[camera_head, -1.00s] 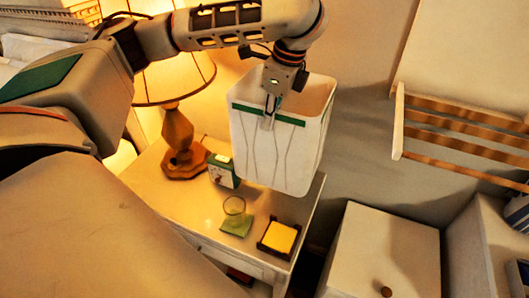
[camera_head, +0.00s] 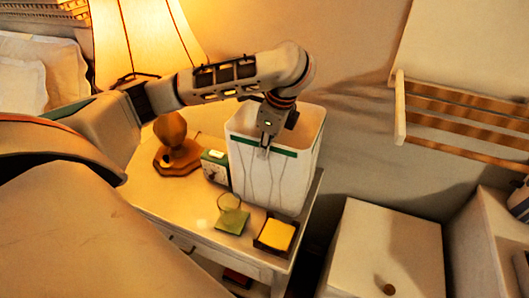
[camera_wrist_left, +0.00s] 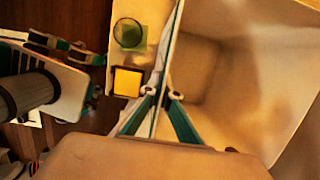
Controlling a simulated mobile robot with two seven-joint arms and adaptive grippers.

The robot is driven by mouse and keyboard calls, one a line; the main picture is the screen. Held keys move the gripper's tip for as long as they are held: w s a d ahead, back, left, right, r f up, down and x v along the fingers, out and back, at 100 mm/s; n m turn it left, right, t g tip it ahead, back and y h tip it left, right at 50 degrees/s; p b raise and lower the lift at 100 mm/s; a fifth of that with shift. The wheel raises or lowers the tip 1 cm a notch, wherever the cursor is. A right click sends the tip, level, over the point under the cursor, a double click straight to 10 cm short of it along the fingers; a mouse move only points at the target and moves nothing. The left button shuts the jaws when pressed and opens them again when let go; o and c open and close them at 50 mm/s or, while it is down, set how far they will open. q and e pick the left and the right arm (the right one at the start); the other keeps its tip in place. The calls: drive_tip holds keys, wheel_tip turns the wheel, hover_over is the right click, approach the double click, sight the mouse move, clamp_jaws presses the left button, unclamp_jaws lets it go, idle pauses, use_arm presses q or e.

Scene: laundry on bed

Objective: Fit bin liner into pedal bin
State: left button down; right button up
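A white, open-topped, bin-shaped container (camera_head: 280,183) with a green band and creased front is at the back right of the nightstand in the head view; it may be the bin liner. My left gripper (camera_head: 265,150) comes down on its front rim. In the left wrist view, the fingers of the left gripper (camera_wrist_left: 161,93) pinch the container's wall (camera_wrist_left: 245,90), one on each side. The inside looks empty. I cannot tell whether its base rests on the nightstand or hangs just above it. I cannot clearly make out a pedal bin.
The nightstand (camera_head: 165,208) also bears a lamp (camera_head: 178,155), a small green clock (camera_head: 215,166), a glass (camera_head: 229,202) on a green coaster and a yellow block in a dark tray (camera_head: 275,235). A white cabinet (camera_head: 385,245) with a knob stands right. A slatted rack (camera_head: 460,130) is behind.

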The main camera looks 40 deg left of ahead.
use_arm(q)
drive_tip(key=c, duration=2.3)
unclamp_jaws()
